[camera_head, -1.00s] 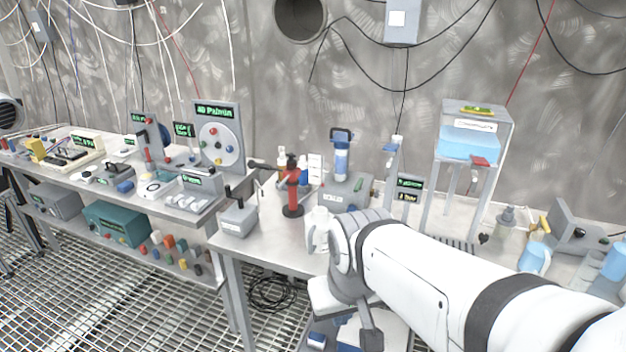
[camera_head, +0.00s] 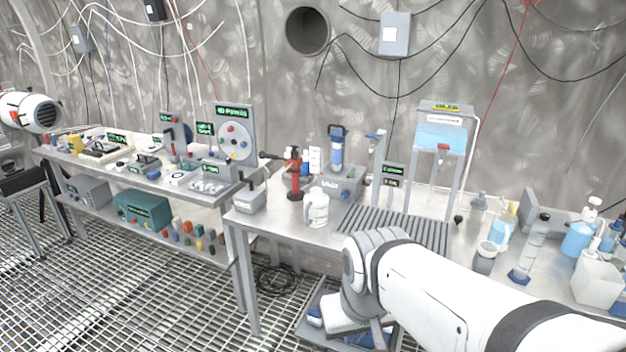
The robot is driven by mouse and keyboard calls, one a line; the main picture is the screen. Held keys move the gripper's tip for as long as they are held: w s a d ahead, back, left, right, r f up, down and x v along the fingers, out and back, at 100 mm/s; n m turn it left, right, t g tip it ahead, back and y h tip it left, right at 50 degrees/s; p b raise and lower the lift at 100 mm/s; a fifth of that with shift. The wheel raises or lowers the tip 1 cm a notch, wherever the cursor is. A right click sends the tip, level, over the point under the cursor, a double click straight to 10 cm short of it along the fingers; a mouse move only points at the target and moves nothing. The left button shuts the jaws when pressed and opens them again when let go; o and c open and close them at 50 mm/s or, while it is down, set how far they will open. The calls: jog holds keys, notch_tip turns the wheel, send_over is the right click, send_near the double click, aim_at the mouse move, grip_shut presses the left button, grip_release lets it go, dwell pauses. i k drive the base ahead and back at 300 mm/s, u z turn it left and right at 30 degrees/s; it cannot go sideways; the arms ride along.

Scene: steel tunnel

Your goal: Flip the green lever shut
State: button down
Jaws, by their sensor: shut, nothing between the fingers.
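I cannot make out a green lever for certain. A grey box (camera_head: 343,183) with a small green-lettered label stands on the right-hand bench (camera_head: 285,228), with a blue cylinder (camera_head: 336,152) upright on it. Small displays with green lettering (camera_head: 393,171) stand to its right. My white arm (camera_head: 440,295) reaches in from the lower right and bends downward in front of the bench. My gripper cannot be made out; the end of the arm runs down toward the bottom edge.
A framed water tank (camera_head: 440,137) stands at the back. Bottles and cups crowd the right end. The left bench (camera_head: 215,196) holds several devices. Open grating floor (camera_head: 130,285) lies in front.

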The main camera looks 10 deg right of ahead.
aim_at(351, 173)
jog(key=z, duration=0.15)
jog(key=i, duration=0.9)
jog(key=u, duration=0.05)
